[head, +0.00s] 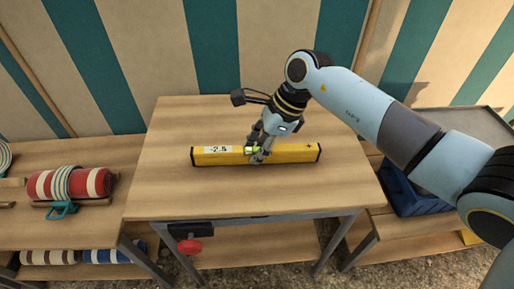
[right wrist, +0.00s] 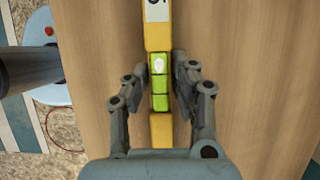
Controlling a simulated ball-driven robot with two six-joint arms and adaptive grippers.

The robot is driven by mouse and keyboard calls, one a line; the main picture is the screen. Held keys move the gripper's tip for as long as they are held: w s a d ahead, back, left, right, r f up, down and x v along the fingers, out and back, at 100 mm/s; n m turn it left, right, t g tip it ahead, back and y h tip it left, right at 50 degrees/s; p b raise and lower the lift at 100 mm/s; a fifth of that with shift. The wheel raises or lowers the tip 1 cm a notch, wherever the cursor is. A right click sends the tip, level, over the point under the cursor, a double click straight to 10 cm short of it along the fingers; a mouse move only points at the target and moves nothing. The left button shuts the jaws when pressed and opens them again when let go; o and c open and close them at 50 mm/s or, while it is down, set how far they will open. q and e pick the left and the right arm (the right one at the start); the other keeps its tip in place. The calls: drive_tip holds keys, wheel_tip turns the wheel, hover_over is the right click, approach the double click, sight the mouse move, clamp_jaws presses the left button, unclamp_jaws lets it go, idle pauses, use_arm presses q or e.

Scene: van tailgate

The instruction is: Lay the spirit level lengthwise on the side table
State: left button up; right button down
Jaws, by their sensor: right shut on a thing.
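The spirit level (head: 290,153) is a long yellow bar with a white label reading "-2.5" near its left end and a green vial at its middle. It lies lengthwise, left to right, over the top of the wooden side table (head: 180,190); whether it touches the top I cannot tell. My right gripper (head: 257,156) is shut on the level near the middle, coming from above. In the right wrist view the fingers (right wrist: 161,85) flank the green vial of the level (right wrist: 158,30). My left gripper is not in view.
A lower bench at left holds a red and white roll (head: 70,184) with a teal strap. A blue bin (head: 402,190) and a grey tray (head: 465,125) stand at right. A red knob (head: 190,246) hangs under the table's front edge. The table top around the level is clear.

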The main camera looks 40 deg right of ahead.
drive_tip(key=shift+f, duration=0.2)
drive_tip(key=c, duration=1)
unclamp_jaws()
drive_tip(key=shift+r, duration=0.1)
drive_tip(key=v, duration=1.2)
drive_tip(key=shift+s, duration=0.1)
